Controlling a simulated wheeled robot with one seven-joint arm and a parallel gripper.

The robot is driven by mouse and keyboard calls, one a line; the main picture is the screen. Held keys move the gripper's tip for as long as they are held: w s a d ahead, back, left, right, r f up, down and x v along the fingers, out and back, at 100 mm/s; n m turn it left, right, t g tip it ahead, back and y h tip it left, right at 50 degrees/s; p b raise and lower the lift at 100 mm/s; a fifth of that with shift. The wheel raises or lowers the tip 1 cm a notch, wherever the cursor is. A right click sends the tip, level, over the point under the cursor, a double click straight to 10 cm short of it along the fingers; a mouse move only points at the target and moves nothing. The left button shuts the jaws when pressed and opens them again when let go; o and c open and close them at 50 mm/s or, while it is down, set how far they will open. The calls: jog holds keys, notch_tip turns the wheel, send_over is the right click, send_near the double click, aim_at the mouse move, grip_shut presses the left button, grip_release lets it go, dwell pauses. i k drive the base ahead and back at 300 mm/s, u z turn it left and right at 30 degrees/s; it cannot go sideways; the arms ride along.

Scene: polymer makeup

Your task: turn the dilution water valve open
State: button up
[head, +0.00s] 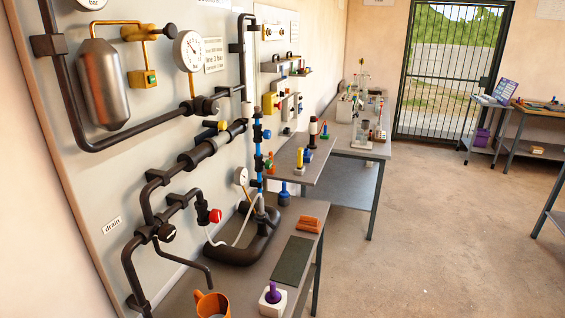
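No label that I can read names the dilution water valve, so I cannot tell which one it is. A red knob (215,215) is on a lower pipe branch. A black knob (167,232) is on the pipe right of the "drain" label (112,224). Blue, green and orange fittings (258,150) line a thin vertical pipe. The handles are too small to tell open from shut. My gripper is not in view.
Below the panel, a bench (262,262) carries an orange mug (212,304), a purple-topped item (272,293), a dark mat (293,262) and orange blocks (309,224). More tables stand beyond, up to a barred door (450,70). The floor (430,220) at the right is clear.

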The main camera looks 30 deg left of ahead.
aim_at(267, 164)
jog(key=i, duration=3.2)
jog(key=u, duration=4.55)
jog(key=i, duration=0.5)
jog(key=z, duration=0.1)
